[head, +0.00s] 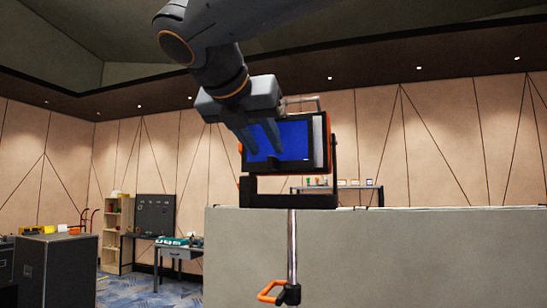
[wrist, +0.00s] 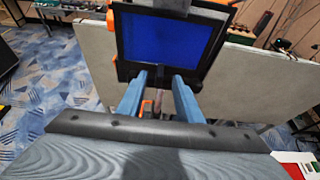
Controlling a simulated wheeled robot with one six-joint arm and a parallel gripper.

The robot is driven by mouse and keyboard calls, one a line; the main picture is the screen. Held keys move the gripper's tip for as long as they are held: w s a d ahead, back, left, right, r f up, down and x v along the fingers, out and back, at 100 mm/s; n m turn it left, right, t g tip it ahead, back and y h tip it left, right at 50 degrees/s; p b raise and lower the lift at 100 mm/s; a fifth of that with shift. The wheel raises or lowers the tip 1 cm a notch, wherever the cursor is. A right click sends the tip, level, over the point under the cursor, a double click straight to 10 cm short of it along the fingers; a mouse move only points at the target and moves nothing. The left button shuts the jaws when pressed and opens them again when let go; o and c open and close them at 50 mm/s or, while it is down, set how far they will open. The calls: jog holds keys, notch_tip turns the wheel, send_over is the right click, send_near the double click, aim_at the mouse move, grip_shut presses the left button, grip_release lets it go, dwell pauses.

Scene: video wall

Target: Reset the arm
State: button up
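My gripper (head: 265,152) hangs from my arm at the upper middle of the head view, its two fingers pointing down in front of a blue-screened device (head: 296,138). In the wrist view, the fingers of my gripper (wrist: 160,76) stand apart with nothing seen held between them. The device's blue screen (wrist: 165,38) lies just beyond the fingertips there. Whether a fingertip touches the screen I cannot tell. The device has an orange and black casing and sits in a black bracket (head: 290,201).
The bracket stands on top of a long grey panel (head: 420,250). A metal rod (head: 292,245) with an orange handle (head: 271,291) hangs down its front. A dark case (head: 55,268), a wooden shelf (head: 118,235) and a workbench (head: 180,252) stand at the left.

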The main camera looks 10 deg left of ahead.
jog(key=w+d+f+m+g+b, duration=0.1)
jog(key=w+d+f+m+g, duration=0.3)
jog(key=f, duration=0.9)
jog(key=d+f+m+g+h+b, duration=0.1)
jog(key=d+f+m, duration=0.55)
jog(key=f, duration=0.55)
jog(key=w+d+f+m+g+b, duration=0.15)
jog(key=d+f+m+g, duration=0.35)
jog(key=f, duration=0.8)
jog(key=s+d+f+m+g+y, duration=0.1)
jog(key=s+d+f+m, duration=0.5)
jog(key=d+f+m, duration=0.3)
jog(key=s+d+f+m+g+y+b, duration=0.1)
jog(key=s+d+f+m, duration=0.6)
jog(key=f, duration=0.9)
jog(key=d+m, duration=0.3)
jog(key=shift+s+d+f+m+b, duration=0.15)
jog(key=shift+d+f+m+b, duration=0.05)
jog(key=shift+f+m+b, duration=0.15)
